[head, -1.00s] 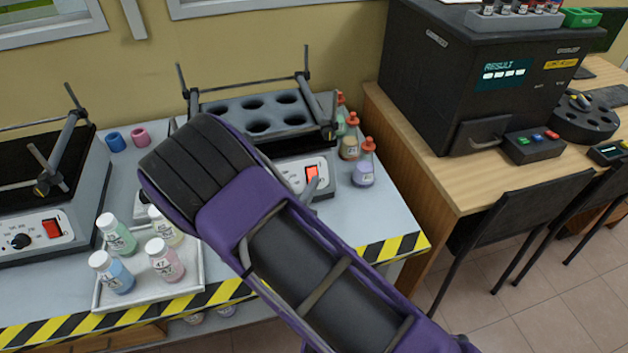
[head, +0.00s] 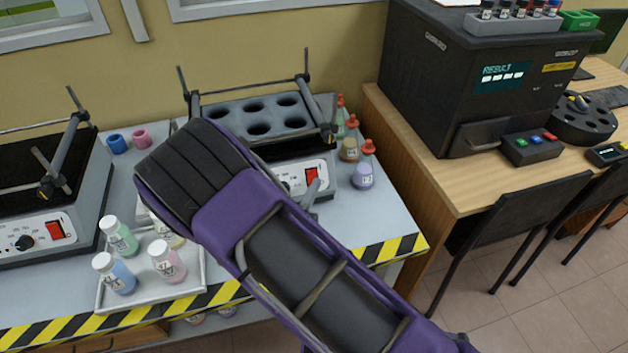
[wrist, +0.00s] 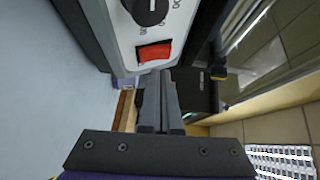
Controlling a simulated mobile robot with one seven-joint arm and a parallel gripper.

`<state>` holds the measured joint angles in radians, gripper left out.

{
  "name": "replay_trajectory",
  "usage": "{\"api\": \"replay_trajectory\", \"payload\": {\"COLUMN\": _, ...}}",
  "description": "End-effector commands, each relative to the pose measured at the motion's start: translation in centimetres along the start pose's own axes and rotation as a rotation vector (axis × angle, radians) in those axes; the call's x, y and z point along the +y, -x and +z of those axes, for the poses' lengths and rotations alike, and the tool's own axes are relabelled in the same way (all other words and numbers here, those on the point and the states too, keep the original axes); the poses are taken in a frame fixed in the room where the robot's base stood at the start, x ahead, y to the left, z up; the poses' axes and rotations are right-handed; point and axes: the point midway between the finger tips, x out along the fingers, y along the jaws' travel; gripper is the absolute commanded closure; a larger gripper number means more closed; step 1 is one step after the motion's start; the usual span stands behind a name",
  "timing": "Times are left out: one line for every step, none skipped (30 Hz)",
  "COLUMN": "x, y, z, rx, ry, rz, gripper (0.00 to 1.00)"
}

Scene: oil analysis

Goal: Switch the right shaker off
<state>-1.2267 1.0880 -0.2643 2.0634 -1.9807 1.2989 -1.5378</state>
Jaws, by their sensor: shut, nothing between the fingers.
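The right shaker (head: 262,118) stands on the bench with its rack of round holes on top. Its red rocker switch (head: 311,174) is on the front panel and looks dark red, unlit. The switch also shows in the wrist view (wrist: 154,52), beside a black knob (wrist: 148,10). My gripper (head: 314,186) is shut and empty, its tips just in front of the switch; in the wrist view the tips (wrist: 162,74) are close to the switch's lower edge. I cannot tell whether they touch it. My arm hides part of the shaker's front.
The left shaker (head: 40,235) has its own red switch (head: 55,230). A white tray (head: 150,298) with several capped bottles stands in front of my arm's left side. Several dropper bottles (head: 362,176) stand close to the right of the right shaker. Striped tape (head: 400,249) marks the bench edge.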

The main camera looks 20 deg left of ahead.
Motion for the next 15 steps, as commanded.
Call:
{"api": "replay_trajectory", "payload": {"x": 0.1, "y": 0.0, "z": 0.0, "rx": 0.0, "ry": 0.0, "rz": 0.0, "gripper": 1.0}}
{"api": "replay_trajectory", "payload": {"x": 0.1, "y": 0.0, "z": 0.0, "rx": 0.0, "ry": 0.0, "rz": 0.0, "gripper": 1.0}}
{"api": "replay_trajectory", "payload": {"x": 0.1, "y": 0.0, "z": 0.0, "rx": 0.0, "ry": 0.0, "rz": 0.0, "gripper": 1.0}}
{"api": "replay_trajectory", "payload": {"x": 0.1, "y": 0.0, "z": 0.0, "rx": 0.0, "ry": 0.0, "rz": 0.0, "gripper": 1.0}}
{"api": "replay_trajectory", "payload": {"x": 0.0, "y": 0.0, "z": 0.0, "rx": 0.0, "ry": 0.0, "rz": 0.0, "gripper": 1.0}}
{"api": "replay_trajectory", "payload": {"x": 0.0, "y": 0.1, "z": 0.0, "rx": 0.0, "ry": 0.0, "rz": 0.0, "gripper": 1.0}}
{"api": "replay_trajectory", "payload": {"x": -0.1, "y": 0.1, "z": -0.1, "rx": 0.0, "ry": 0.0, "rz": 0.0, "gripper": 1.0}}
{"api": "replay_trajectory", "payload": {"x": -0.2, "y": 0.2, "z": -0.1, "rx": 0.0, "ry": 0.0, "rz": 0.001, "gripper": 1.0}}
{"api": "replay_trajectory", "payload": {"x": -0.4, "y": 0.3, "z": -0.2, "rx": 0.0, "ry": 0.0, "rz": 0.001, "gripper": 1.0}}
{"api": "replay_trajectory", "payload": {"x": -0.5, "y": 0.5, "z": -0.3, "rx": -0.001, "ry": 0.001, "rz": 0.001, "gripper": 1.0}}
{"api": "replay_trajectory", "payload": {"x": -0.7, "y": 0.7, "z": -0.4, "rx": -0.001, "ry": 0.001, "rz": 0.001, "gripper": 1.0}}
{"api": "replay_trajectory", "payload": {"x": -0.9, "y": 0.9, "z": -0.6, "rx": -0.001, "ry": 0.002, "rz": 0.002, "gripper": 1.0}}
{"api": "replay_trajectory", "payload": {"x": -1.1, "y": 1.1, "z": -0.8, "rx": 0.0, "ry": 0.002, "rz": 0.002, "gripper": 1.0}}
{"api": "replay_trajectory", "payload": {"x": -1.2, "y": 1.4, "z": -1.0, "rx": 0.0, "ry": 0.002, "rz": 0.002, "gripper": 1.0}}
{"api": "replay_trajectory", "payload": {"x": -1.5, "y": 1.6, "z": -1.2, "rx": 0.0, "ry": 0.001, "rz": 0.002, "gripper": 1.0}}
